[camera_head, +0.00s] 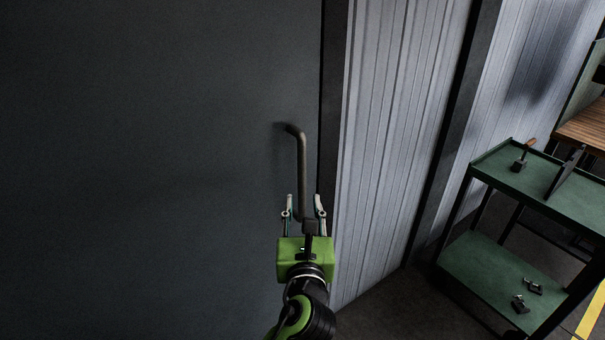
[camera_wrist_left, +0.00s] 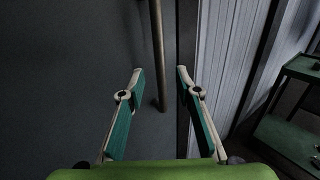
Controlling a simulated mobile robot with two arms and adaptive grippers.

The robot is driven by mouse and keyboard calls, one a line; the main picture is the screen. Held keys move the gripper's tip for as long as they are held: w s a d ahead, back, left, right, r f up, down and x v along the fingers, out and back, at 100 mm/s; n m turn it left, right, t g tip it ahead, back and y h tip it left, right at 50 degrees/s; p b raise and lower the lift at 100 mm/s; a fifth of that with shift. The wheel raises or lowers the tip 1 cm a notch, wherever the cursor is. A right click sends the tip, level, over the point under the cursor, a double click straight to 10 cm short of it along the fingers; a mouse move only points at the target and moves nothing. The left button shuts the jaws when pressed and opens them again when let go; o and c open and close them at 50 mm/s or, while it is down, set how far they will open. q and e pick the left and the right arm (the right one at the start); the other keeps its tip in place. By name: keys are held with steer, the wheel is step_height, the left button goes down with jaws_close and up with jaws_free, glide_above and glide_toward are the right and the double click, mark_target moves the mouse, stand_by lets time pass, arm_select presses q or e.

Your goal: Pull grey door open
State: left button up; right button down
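The grey door (camera_head: 150,170) fills the left of the head view and looks closed against a dark frame (camera_head: 333,110). Its handle (camera_head: 301,165) is a dark vertical bar, bent into the door at the top. My left gripper (camera_head: 304,205) is at the handle's lower end, with its fingers apart on either side of the bar in the head view. The right gripper is not in view.
A ribbed light metal wall (camera_head: 400,130) stands right of the door frame. A green two-shelf cart (camera_head: 500,265) with tools on it stands farther right. A wooden-topped bench (camera_head: 585,125) is behind it. Dark floor (camera_head: 385,295) shows between wall and cart.

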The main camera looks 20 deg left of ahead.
mark_target(302, 179)
arm_select(q)
steer(key=p+x, duration=0.1)
steer(key=x, duration=1)
steer(key=shift+w+a+f, duration=0.15)
steer(key=shift+w, duration=0.05)
jaws_close()
